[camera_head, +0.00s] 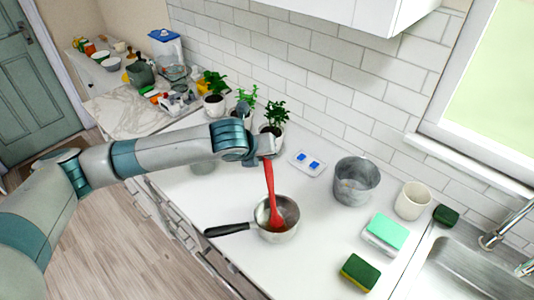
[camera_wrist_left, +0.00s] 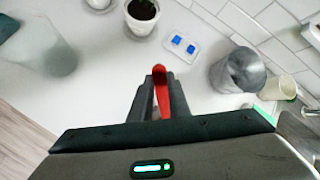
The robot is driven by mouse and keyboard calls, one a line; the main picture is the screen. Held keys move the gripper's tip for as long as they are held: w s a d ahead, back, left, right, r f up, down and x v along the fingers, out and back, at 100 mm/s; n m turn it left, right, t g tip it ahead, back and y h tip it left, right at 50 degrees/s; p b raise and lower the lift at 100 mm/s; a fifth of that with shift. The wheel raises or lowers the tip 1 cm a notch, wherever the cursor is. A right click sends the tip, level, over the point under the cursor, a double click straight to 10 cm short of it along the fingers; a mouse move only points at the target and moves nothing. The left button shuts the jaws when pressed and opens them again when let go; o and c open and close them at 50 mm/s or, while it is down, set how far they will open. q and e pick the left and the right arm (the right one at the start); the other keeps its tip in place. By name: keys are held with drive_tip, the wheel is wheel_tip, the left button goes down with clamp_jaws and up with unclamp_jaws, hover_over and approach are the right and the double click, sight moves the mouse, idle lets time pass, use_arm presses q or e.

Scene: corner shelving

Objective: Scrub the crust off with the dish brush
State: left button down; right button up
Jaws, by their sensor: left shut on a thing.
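My left gripper (camera_head: 266,150) is shut on the upper handle of the red dish brush (camera_head: 270,187). The brush is close to upright, with its head down inside a steel saucepan (camera_head: 289,233). The pan stands on the white counter, its black handle (camera_head: 228,229) pointing left. I cannot tell whether the brush head touches the pan's floor, and no crust can be made out. In the left wrist view the red brush handle (camera_wrist_left: 162,97) shows between the fingers of the left gripper (camera_wrist_left: 160,78); the pan is hidden there. My right gripper is not in view.
A grey metal pot (camera_head: 356,182), a cream cup (camera_head: 412,200), a green-topped box (camera_head: 386,233) and a sponge (camera_head: 360,272) stand right of the pan, before the sink (camera_head: 460,270). A tray with blue pieces (camera_head: 308,163) and potted plants (camera_head: 275,115) are behind.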

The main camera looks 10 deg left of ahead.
use_arm(q)
drive_tip(key=shift+a, duration=0.1)
idle(0.3)
drive_tip(key=shift+s+a, duration=0.55)
drive_tip(key=shift+a, duration=0.2)
drive_tip(key=shift+s+a, duration=0.55)
drive_tip(key=shift+a, duration=0.15)
drive_tip(key=shift+f, duration=0.1)
drive_tip(key=shift+w+d, duration=0.1)
drive_tip(key=shift+w+d, duration=0.5)
drive_tip(key=shift+d, duration=0.25)
drive_tip(key=shift+w+d, duration=0.45)
drive_tip(key=shift+d, duration=0.3)
drive_tip(key=shift+w, duration=0.1)
drive_tip(key=shift+w+d, duration=0.55)
drive_tip(key=shift+d, duration=0.25)
drive_tip(key=shift+w+d, duration=0.5)
drive_tip(key=shift+d, duration=0.25)
drive_tip(key=shift+r, duration=0.2)
